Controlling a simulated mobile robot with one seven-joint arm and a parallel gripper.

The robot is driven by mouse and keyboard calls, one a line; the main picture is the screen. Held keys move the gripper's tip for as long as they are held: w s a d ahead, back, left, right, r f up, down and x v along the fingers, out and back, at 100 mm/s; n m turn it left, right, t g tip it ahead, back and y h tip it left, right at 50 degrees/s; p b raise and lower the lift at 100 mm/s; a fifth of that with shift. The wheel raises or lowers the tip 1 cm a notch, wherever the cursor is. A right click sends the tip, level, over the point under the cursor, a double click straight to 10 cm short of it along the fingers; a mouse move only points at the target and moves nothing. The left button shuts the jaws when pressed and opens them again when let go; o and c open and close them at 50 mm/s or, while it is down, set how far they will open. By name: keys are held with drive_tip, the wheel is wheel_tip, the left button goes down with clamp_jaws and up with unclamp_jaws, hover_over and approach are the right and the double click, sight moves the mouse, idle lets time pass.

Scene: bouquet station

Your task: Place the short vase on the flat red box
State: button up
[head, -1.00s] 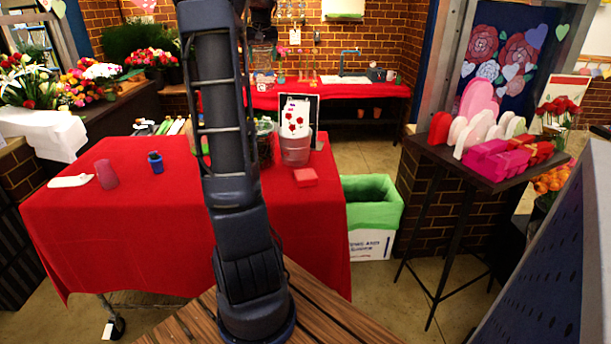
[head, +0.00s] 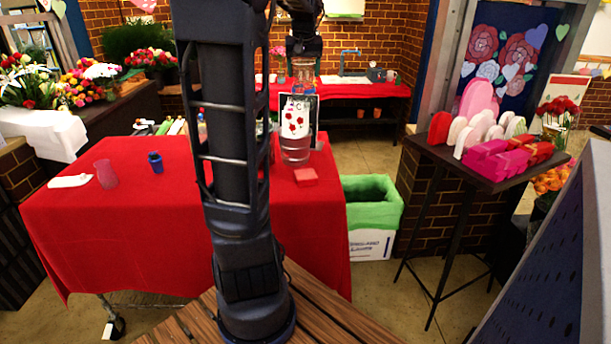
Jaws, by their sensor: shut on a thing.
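The flat red box (head: 305,177) lies on the red-covered table near its right edge, with its top bare. My gripper (head: 303,64) is up high beyond my arm column, above and behind the red box in the head view. It is shut on a small clear glass vessel (head: 303,73), which looks like the short vase. The vessel appears upright and apart from the table, but its outline blends with the background. My arm hides part of the table's middle.
A clear bucket (head: 295,150) with a rose-printed card (head: 295,117) stands just behind the red box. A pink cup (head: 106,174), a blue cup (head: 155,162) and a white item (head: 70,181) are at left. A green-lined bin (head: 372,200) stands right of the table.

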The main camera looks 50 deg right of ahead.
drive_tip(key=shift+s+a, duration=0.2)
drive_tip(key=shift+s, duration=0.35)
wheel_tip(320, 180, down, 2)
drive_tip(key=shift+s+f, duration=0.1)
drive_tip(key=shift+f, duration=0.1)
wheel_tip(320, 180, down, 23)
idle(0.5)
drive_tip(key=o, duration=1.9)
drive_tip(key=v, duration=1.2)
